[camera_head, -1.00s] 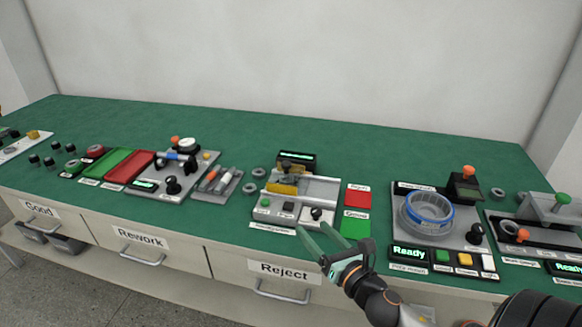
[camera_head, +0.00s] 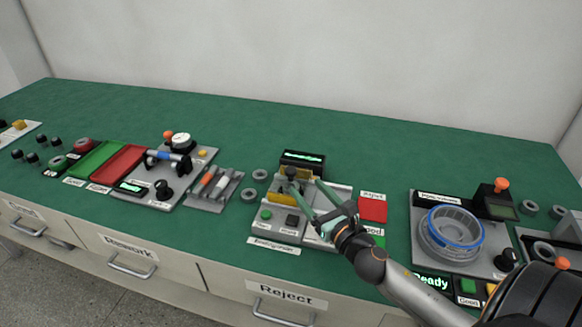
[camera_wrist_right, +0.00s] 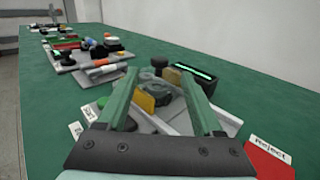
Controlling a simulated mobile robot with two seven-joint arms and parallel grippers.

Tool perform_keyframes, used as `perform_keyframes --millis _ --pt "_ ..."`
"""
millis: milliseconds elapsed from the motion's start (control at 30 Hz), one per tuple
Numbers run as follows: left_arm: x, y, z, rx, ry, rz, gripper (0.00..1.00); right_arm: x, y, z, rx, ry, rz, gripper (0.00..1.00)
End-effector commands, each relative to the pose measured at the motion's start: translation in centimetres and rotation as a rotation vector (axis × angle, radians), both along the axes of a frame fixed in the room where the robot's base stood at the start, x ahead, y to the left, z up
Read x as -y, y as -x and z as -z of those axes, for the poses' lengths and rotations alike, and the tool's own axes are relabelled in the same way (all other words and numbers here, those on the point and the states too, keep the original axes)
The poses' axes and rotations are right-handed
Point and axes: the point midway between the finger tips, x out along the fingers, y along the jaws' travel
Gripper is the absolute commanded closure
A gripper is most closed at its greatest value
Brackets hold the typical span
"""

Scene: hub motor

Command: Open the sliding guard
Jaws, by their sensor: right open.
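The middle station (camera_head: 258,228) has a grey base, a yellow plate (camera_head: 281,199) and a dark display at its back. I cannot clearly tell which part is the sliding guard. A dark knob-like part (camera_head: 291,173) stands near the yellow plate, just past my fingertips. My right gripper (camera_head: 305,187) is open over the station, fingers pointing to the back left. In the wrist view, its fingers (camera_wrist_right: 160,95) straddle a dark rounded part (camera_wrist_right: 185,103) on the station; I see no clear grip. The gripper hides the station's front right part. My left gripper is not in view.
A red pad (camera_head: 373,208) lies right of the station, with a green pad partly behind my arm. A station with a blue-rimmed ring (camera_head: 452,232) stands farther right. A tray of cylinders (camera_head: 215,188) stands left. The green tabletop behind is clear.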

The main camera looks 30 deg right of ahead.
Motion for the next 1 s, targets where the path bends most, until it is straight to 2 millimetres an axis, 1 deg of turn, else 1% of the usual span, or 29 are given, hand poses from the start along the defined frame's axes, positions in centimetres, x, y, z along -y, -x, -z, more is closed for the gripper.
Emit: perform_keyframes --millis 33,300,500,700,1000 --pt "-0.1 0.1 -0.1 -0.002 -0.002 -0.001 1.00 0.1 -0.9 -0.2 0.002 0.000 0.000 0.32" --pt "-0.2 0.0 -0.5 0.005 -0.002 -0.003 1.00 0.4 -5.3 -0.1 0.001 -0.001 0.000 0.32" --pt "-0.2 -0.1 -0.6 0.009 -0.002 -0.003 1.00 0.6 -7.8 0.0 0.000 -0.002 0.000 0.32" --pt "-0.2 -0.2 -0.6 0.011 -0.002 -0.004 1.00 0.7 -9.0 0.0 -0.001 0.000 0.000 0.32" --pt "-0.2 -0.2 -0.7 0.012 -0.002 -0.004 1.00 0.7 -9.1 0.0 -0.001 0.000 -0.001 0.32"
